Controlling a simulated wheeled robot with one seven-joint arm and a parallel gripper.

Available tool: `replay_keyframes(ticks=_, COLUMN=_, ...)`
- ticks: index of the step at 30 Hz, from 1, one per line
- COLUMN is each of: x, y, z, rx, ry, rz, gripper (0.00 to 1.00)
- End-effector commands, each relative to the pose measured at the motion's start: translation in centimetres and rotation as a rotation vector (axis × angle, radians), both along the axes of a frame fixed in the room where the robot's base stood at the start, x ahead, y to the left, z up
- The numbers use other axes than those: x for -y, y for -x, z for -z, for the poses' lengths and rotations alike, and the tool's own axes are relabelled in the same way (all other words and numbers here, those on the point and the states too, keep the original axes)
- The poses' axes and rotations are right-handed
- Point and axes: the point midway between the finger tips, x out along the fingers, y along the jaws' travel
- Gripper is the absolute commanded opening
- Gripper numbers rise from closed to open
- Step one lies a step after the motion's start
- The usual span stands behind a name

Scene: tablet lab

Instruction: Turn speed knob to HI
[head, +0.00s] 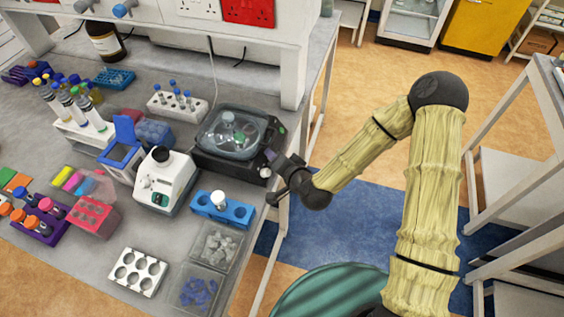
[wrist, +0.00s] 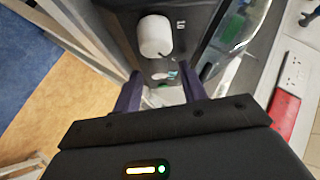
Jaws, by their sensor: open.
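The speed knob is a white, rounded knob (wrist: 155,36) on the dark side panel of a black machine (wrist: 187,50). Small white lettering, which looks like "LO", sits to the right of the knob in the wrist view. A thin dark line shows at the knob's lower edge. In the head view the black machine (head: 203,158) has a clear domed lid and stands near the bench's right edge. My gripper (wrist: 160,84) is open and empty, its two dark fingers short of the knob and pointing toward the panel. In the head view my gripper (head: 272,158) is beside the machine's right side.
A white instrument (head: 165,180) and a blue rack (head: 222,208) stand left of and in front of the machine. Clear trays (head: 212,247) sit near the bench's front right edge.

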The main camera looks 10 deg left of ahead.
Motion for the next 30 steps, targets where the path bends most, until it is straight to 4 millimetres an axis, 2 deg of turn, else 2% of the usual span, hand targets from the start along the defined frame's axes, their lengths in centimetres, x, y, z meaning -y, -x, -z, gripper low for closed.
replay_keyframes(ticks=20, x=3.6, y=4.0, z=-3.1, rx=-0.005, ry=0.001, rz=0.000, gripper=0.42)
replay_keyframes(ticks=30, x=4.4, y=4.6, z=-3.6, rx=-0.002, ry=0.000, rz=0.002, gripper=0.42)
